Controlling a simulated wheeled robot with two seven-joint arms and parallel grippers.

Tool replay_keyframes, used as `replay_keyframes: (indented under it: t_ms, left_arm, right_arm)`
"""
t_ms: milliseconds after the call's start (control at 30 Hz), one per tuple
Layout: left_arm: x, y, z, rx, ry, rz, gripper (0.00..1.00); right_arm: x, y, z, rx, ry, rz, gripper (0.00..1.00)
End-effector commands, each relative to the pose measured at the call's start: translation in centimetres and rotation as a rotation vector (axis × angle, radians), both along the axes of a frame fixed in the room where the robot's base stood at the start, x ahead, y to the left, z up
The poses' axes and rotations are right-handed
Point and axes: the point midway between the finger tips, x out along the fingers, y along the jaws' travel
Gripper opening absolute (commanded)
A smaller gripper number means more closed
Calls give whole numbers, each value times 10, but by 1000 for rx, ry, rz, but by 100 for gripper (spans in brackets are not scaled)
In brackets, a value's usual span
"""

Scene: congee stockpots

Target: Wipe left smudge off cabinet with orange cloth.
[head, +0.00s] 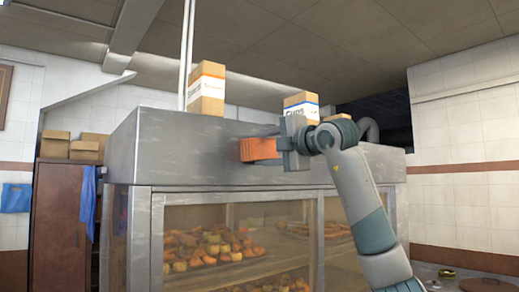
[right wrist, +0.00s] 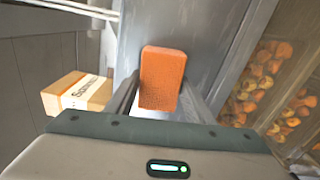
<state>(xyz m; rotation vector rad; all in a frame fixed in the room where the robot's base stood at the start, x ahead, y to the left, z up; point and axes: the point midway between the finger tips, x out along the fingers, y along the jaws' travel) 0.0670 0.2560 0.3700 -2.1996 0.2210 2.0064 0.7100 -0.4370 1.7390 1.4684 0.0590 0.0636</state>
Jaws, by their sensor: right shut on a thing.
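The metal cabinet (head: 190,150) has a grey upper front panel above glass doors, and I look at it from a corner. My right gripper (head: 282,149) is shut on the orange cloth (head: 260,149) in front of that panel. In the right wrist view the cloth (right wrist: 162,76) is a block-like orange piece between the fingers, close to the grey metal (right wrist: 185,30). I cannot tell whether it touches the panel. I make out no distinct smudge; the gripper and cloth hide part of the panel. My left gripper is not in view.
Two cartons stand on the cabinet top, one at the left (head: 206,88) and one behind my right gripper (head: 302,104). Food trays (head: 208,262) lie behind the glass. A brown locker (head: 65,205) with a blue cloth (head: 88,200) stands at the left.

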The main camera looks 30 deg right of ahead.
Motion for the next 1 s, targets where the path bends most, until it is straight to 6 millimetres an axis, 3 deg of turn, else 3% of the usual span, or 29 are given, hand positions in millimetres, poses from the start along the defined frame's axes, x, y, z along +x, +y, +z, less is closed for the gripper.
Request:
replay_keyframes:
  t_ms: [367, 1000]
  left_arm:
    - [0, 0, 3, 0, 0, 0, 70]
    - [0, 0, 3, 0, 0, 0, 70]
  right_arm:
    - [0, -24, 1, 0, -1, 0, 30]
    - [4, -24, 0, 0, -1, 0, 30]
